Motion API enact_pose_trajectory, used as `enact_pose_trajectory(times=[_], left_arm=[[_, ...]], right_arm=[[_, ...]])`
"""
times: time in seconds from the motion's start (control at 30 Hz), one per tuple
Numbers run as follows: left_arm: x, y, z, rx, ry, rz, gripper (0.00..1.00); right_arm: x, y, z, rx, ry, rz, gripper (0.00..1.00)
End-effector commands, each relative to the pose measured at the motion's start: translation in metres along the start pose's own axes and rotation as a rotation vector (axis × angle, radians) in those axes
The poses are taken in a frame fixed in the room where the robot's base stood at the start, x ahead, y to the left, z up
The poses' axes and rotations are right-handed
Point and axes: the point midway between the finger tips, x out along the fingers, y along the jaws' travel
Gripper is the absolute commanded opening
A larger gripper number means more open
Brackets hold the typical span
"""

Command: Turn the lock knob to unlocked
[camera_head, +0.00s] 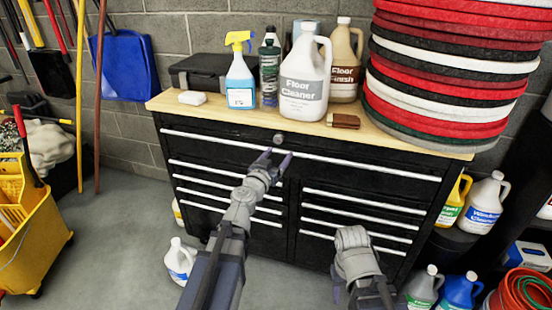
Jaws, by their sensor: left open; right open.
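The lock knob (279,138) is a small round grey knob at the top middle of a black tool cabinet (294,190), above the long silver handle of the top drawer. My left gripper (271,156) is raised in front of the top drawer. Its two dark fingertips are apart, just below the knob in the picture, and nothing is between them. Whether they touch the cabinet front is hard to tell. My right gripper (340,284) is low at the front right of the cabinet, folded downward and largely hidden by its own wrist. No held thing shows there.
On the wooden top stand a blue spray bottle (240,78), a Floor Cleaner jug (305,80), a brown sponge (343,121) and a tall stack of pads (445,75). A white jug (180,261) stands on the floor at left. A yellow bucket (35,235) is further left.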

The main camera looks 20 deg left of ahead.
Motion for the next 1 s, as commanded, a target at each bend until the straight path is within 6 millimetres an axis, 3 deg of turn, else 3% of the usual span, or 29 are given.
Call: enact_pose_trajectory(times=[0.03, 0.13, 0.47, 0.9, 1.0], left_arm=[[0.0, -0.014, 0.006, -0.001, 0.01, -0.04, 0.7], [-0.002, -0.029, 0.006, -0.003, 0.02, -0.086, 0.7], [0.007, -0.032, 0.004, -0.002, 0.022, -0.095, 0.7], [0.069, -0.038, 0.003, -0.003, 0.022, -0.094, 0.7], [0.076, -0.038, 0.003, -0.003, 0.022, -0.093, 0.7]], right_arm=[[0.009, -0.001, -0.001, 0.0, 0.0, 0.0, 0.5], [0.011, -0.001, -0.001, 0.0, 0.0, 0.0, 0.5], [0.009, -0.001, -0.001, 0.0, 0.0, 0.0, 0.5], [0.009, -0.001, -0.001, 0.0, 0.0, 0.0, 0.5], [0.009, -0.001, -0.001, 0.0, 0.0, 0.0, 0.5]])
